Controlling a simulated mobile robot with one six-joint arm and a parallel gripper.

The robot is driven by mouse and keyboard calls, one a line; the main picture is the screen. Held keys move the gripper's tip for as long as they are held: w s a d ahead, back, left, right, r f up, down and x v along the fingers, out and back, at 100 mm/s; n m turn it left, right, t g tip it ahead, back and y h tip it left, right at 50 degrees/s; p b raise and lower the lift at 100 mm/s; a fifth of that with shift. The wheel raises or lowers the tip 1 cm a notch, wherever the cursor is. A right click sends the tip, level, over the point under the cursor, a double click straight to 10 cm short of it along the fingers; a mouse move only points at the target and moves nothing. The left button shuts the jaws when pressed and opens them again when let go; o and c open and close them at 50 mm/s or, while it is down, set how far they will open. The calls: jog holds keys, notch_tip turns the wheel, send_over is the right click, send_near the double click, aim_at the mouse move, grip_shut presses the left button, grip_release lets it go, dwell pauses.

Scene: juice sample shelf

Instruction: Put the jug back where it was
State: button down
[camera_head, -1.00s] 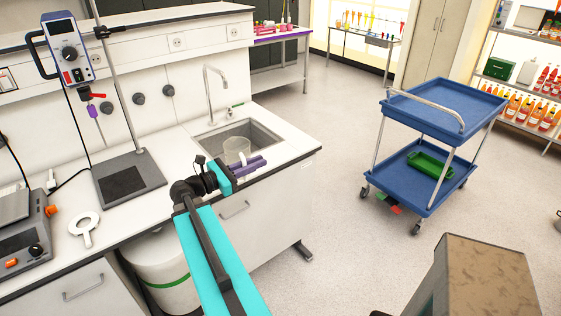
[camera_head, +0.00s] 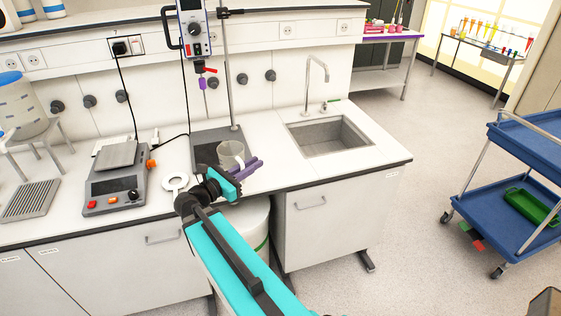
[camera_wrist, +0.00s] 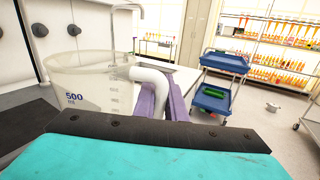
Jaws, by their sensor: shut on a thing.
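The jug (camera_head: 230,154) is a clear beaker-like vessel with a handle. My gripper (camera_head: 246,168) has purple fingers and is shut on the jug's handle. In the head view the jug appears upright in front of the stand's dark base plate (camera_head: 204,150), over or near the counter edge; I cannot tell its exact height. In the wrist view the jug (camera_wrist: 88,92) fills the left side, with a "500 ml" mark and graduations. Its white handle (camera_wrist: 150,76) lies between the purple fingers (camera_wrist: 166,103).
A hotplate-like device (camera_head: 116,186) and a white ring with a handle (camera_head: 175,183) lie on the counter to the left. The empty sink (camera_head: 330,137) is to the right. A vertical stand rod (camera_head: 226,80) rises behind the jug. A blue cart (camera_head: 512,205) stands on the floor at right.

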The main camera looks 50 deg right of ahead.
aim_at(223, 166)
jog(key=w+a+n+t, duration=0.1)
jog(key=w+a, duration=0.1)
jog(key=a, duration=0.1)
jog(key=w+a+n+t, duration=0.1)
jog(key=w+a+t, duration=0.1)
jog(key=a, duration=0.2)
jog(key=w+a+f+t, duration=0.1)
jog(key=w+a, duration=0.1)
jog(key=a, duration=0.2)
jog(key=shift+w+a+n, duration=0.1)
jog(key=shift+a+n, duration=0.15)
jog(key=shift+n, duration=0.15)
jog(key=w+a+f+n+t+y+b, duration=0.2)
jog(key=a+f+t+b, duration=0.2)
jog(key=a, duration=0.7)
jog(key=w+a+f+n+t+y+b, duration=0.2)
jog(key=a+f+b, duration=0.4)
jog(key=a, duration=0.6)
jog(key=shift+w+a+f+n+t, duration=0.2)
jog(key=shift+w+f+n+t, duration=0.3)
jog(key=shift+f+t, duration=0.45)
jog(key=shift+s, duration=0.1)
